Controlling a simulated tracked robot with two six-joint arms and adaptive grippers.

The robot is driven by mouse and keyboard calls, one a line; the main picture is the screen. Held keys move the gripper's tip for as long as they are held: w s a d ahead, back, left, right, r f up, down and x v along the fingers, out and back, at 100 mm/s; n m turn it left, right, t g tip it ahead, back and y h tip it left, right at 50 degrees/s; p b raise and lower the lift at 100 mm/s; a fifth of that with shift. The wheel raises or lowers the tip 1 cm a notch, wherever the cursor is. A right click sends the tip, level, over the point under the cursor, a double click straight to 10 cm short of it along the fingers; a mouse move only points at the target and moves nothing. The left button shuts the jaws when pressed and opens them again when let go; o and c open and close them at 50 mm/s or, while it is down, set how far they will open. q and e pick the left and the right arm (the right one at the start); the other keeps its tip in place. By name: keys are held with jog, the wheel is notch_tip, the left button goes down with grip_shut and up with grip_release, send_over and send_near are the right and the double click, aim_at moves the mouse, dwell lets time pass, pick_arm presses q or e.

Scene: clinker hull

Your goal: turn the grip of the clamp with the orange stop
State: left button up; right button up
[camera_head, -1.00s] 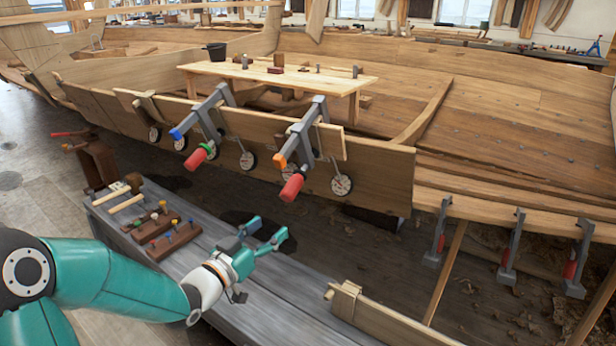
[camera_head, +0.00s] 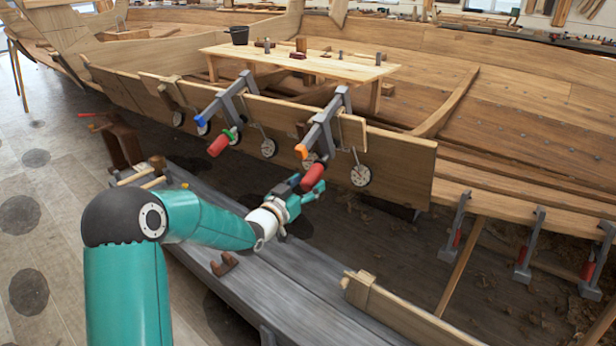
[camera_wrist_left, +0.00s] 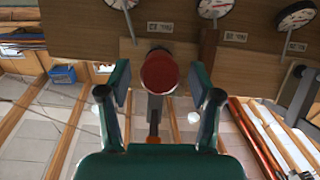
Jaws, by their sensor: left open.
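The clamp with the orange stop (camera_head: 301,151) is fixed on the plank, the right one of the two upper clamps. Its red grip (camera_head: 313,174) hangs toward me below the bar. In the left wrist view the grip's round red end (camera_wrist_left: 161,72) sits between the two fingers, near their tips. My left gripper (camera_head: 301,188) is at the grip in the head view and hides part of it. The gripper (camera_wrist_left: 160,82) is open, with a gap on both sides of the grip. My right gripper is not in view.
A second clamp with a blue stop (camera_head: 201,121) and red grip (camera_head: 218,146) stands to the left. Round dials (camera_head: 361,176) hang along the plank (camera_head: 400,165). A grey bench (camera_head: 300,290) lies below my arm. More clamps (camera_head: 523,250) line the hull at right.

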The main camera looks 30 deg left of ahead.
pick_arm(q)
jog(key=shift+w, duration=1.25)
jog(key=c, duration=1.1)
jog(key=shift+a, duration=0.3)
jog(key=shift+c, duration=0.2)
jog(key=shift+d, duration=0.2)
